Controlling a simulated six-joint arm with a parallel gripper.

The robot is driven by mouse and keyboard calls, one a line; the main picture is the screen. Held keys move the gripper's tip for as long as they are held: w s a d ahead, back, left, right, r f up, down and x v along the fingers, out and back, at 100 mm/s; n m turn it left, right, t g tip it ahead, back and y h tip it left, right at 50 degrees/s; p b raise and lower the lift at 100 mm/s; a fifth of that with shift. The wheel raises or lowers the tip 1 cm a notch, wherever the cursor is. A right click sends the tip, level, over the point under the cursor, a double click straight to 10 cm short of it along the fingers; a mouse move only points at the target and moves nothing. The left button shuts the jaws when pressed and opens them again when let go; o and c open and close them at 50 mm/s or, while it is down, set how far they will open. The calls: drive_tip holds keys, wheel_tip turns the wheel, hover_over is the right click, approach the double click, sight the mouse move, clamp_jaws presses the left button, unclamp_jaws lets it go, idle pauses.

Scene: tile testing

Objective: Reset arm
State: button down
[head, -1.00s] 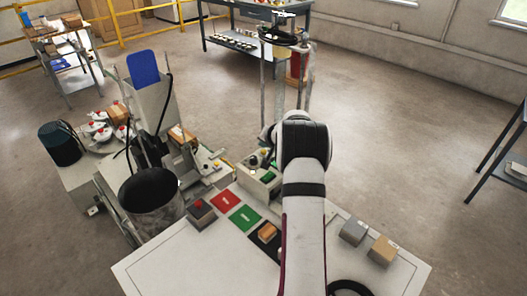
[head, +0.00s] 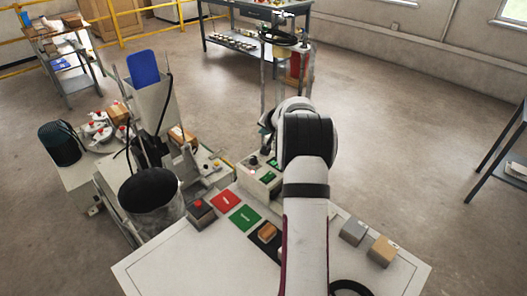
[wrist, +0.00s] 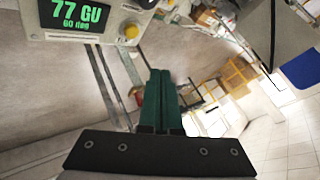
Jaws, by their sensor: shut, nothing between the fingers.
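My gripper (wrist: 160,75) shows in the wrist view as two dark green fingers side by side, shut and empty. They point away from a black mounting plate and touch nothing I can see. In the head view my white and black arm reaches forward over the table, and the gripper is mostly hidden behind its wrist. A meter with a green screen (wrist: 80,14) reading "77 GU" and "60 deg" is at the top left of the wrist view, apart from the fingers. A small instrument box (head: 259,178) stands just left of my arm in the head view.
The white table (head: 180,262) holds a red pad (head: 224,201), a green pad (head: 244,217), an orange-brown block (head: 267,230), a grey block (head: 353,232) and a tan block (head: 382,250). A black-topped bin (head: 150,190) stands left.

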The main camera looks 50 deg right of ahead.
idle(0.4)
drive_tip(key=s+a+r+n+g+y, duration=0.1)
drive_tip(key=a+r+n+y, duration=0.15)
drive_tip(key=a, duration=0.95)
drive_tip(key=a+r+n+y, duration=0.15)
drive_tip(key=a+r, duration=0.25)
drive_tip(key=a, duration=0.7)
drive_tip(key=s+a+r+n+g+y, duration=0.2)
drive_tip(key=s+a+g, duration=0.1)
drive_tip(key=s+a, duration=0.9)
drive_tip(key=s+a+f+g, duration=0.1)
drive_tip(key=s+a, duration=0.2)
drive_tip(key=s, duration=0.4)
drive_tip(key=s+a+f+n+g, duration=0.1)
drive_tip(key=s+a+g, duration=0.1)
drive_tip(key=s+a, duration=0.2)
drive_tip(key=s+a+f+n+g, duration=0.1)
drive_tip(key=s+a, duration=0.3)
drive_tip(key=s, duration=0.6)
drive_tip(key=shift+s+f+g, duration=0.25)
drive_tip(key=shift+f+g, duration=0.05)
drive_tip(key=shift+f, duration=0.25)
drive_tip(key=shift+w+a, duration=0.1)
